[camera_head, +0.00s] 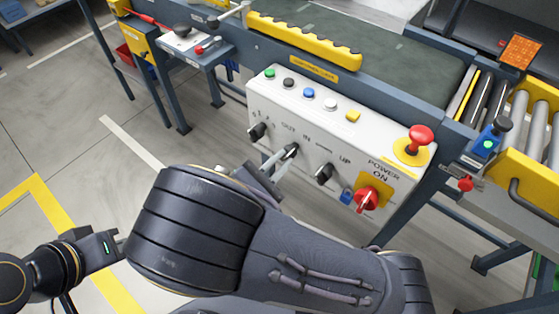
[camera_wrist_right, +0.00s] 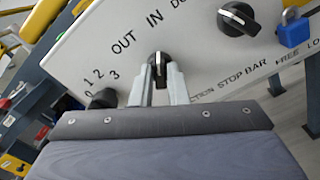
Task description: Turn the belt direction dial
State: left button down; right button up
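The belt direction dial (camera_head: 292,149) is a black knob below the OUT and IN labels on the white control panel (camera_head: 322,131). My right gripper (camera_head: 279,162) is at this dial, its pale fingers one on each side of the ridge. In the right wrist view the dial (camera_wrist_right: 158,59) sits between the fingertips (camera_wrist_right: 159,72), which look closed on it. Its ridge stands roughly upright in that view, between OUT and IN. My left gripper (camera_head: 108,243) is low at the left, away from the panel; its fingers cannot be made out.
Other black knobs sit left (camera_head: 257,131) and right (camera_head: 324,173) of the dial. A row of coloured buttons (camera_head: 308,93) runs above. A red mushroom button (camera_head: 420,137), red power switch (camera_head: 367,198) and blue padlock (camera_head: 346,195) are at the right. The conveyor belt (camera_head: 390,58) is behind.

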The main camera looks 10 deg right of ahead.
jog(key=o, duration=0.4)
jog(key=shift+c, duration=0.2)
jog(key=p+v, duration=0.1)
jog(key=v, duration=0.6)
jog(key=shift+s+a, duration=0.25)
jog(key=shift+a, duration=0.1)
